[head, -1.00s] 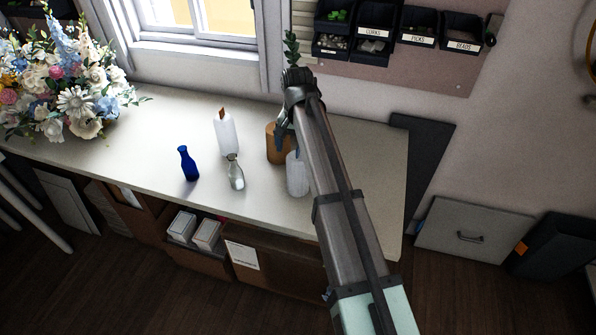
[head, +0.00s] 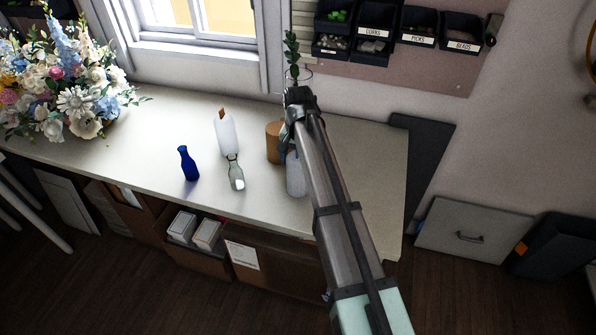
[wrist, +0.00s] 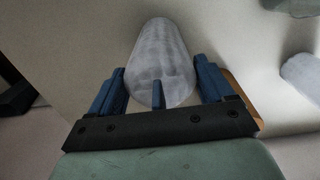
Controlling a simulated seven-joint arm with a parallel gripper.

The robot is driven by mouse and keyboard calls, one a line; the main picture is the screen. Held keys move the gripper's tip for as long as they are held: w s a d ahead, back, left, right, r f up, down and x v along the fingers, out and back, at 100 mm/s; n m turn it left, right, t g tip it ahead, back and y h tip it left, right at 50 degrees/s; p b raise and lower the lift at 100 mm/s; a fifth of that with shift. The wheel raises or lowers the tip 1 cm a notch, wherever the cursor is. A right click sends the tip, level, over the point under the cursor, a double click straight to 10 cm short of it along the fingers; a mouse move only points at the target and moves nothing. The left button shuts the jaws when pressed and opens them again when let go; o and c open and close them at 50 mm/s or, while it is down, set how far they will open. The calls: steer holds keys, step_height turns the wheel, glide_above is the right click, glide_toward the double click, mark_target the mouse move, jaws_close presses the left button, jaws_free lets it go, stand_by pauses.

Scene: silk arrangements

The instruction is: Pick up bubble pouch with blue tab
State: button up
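A whitish translucent bubble pouch (head: 295,175) stands on the worktable, partly hidden by my arm in the head view. In the wrist view the pouch (wrist: 160,55) lies between my gripper's fingers, with a small blue piece at its near end that looks like its tab (wrist: 159,94). My gripper (wrist: 160,68) is open, with one blue finger on each side of the pouch. I cannot tell whether the fingers touch it. Another white pouch (head: 226,136) with an orange-brown tab stands further left.
A brown cylinder (head: 274,143) stands close behind the pouch, beside my gripper. A clear bottle (head: 236,176) and a blue bottle (head: 188,164) stand to the left. A large flower arrangement (head: 70,90) fills the table's left end. The worktable (head: 375,160) is bare at right.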

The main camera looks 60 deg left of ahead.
steer(key=c, duration=0.7)
steer(key=shift+r, duration=0.1)
